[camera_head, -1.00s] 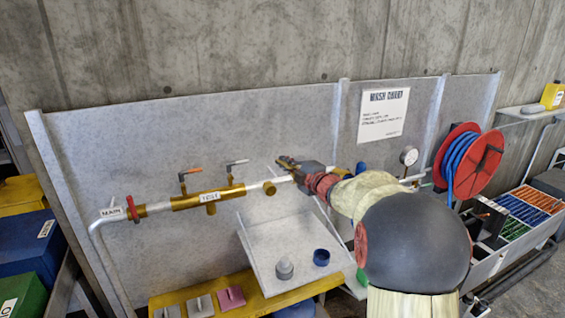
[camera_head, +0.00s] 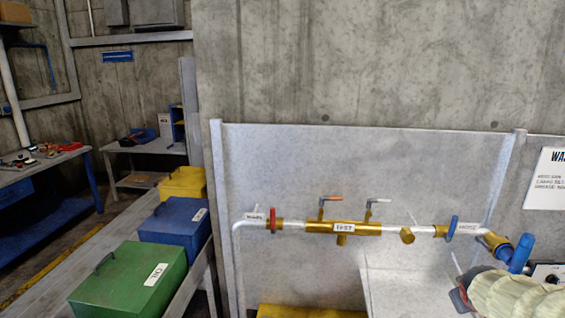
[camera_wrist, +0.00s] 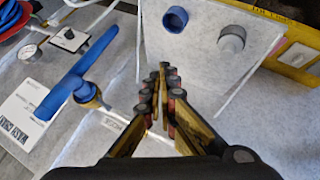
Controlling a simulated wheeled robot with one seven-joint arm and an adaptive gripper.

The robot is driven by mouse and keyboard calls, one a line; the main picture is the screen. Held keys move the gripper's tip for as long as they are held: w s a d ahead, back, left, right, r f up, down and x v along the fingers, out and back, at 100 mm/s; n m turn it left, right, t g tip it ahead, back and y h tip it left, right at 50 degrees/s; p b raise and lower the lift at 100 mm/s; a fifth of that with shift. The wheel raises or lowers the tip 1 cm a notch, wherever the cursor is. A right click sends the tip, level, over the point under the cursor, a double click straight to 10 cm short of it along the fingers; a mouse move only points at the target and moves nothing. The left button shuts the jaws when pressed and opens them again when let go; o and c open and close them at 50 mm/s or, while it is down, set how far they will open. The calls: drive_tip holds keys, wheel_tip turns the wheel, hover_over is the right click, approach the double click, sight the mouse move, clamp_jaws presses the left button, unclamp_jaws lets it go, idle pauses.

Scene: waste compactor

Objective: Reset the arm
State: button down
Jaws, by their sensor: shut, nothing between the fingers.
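My gripper (camera_wrist: 164,72) is in the middle of the wrist view, its dark and gold fingers drawn together with nothing between them. It points toward the pale tray (camera_wrist: 205,72), in front of the panel. In the head view, my arm shows only at the lower right edge, with its cream sleeve in view. The pipe (camera_head: 400,231) runs along the grey panel (camera_head: 300,165), with a red-handled valve (camera_head: 272,219) at left and a blue-handled valve (camera_head: 452,228) at right. A blue fitting (camera_wrist: 78,75) on brass also shows in the wrist view.
Green (camera_head: 130,278), blue (camera_head: 174,222) and yellow (camera_head: 183,183) boxes stand at left. Workbenches are farther back. In the wrist view, a blue cup (camera_wrist: 175,19) and a grey cup (camera_wrist: 232,38) sit on the tray. A gauge (camera_wrist: 27,52) is at left.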

drive_tip(key=s+a+r+y, duration=0.1)
drive_tip(key=s+a+y, duration=0.1)
drive_tip(key=s+a, duration=0.4)
drive_tip(key=s+a+r+y, duration=0.2)
drive_tip(key=s+a, duration=0.5)
drive_tip(key=a, duration=0.9)
drive_tip(key=s+a+r+y, duration=0.1)
drive_tip(key=s+a, duration=0.5)
drive_tip(key=a, duration=0.5)
drive_tip(key=shift+s+r+g+y, duration=0.3)
drive_tip(key=shift+s+r+y, duration=0.1)
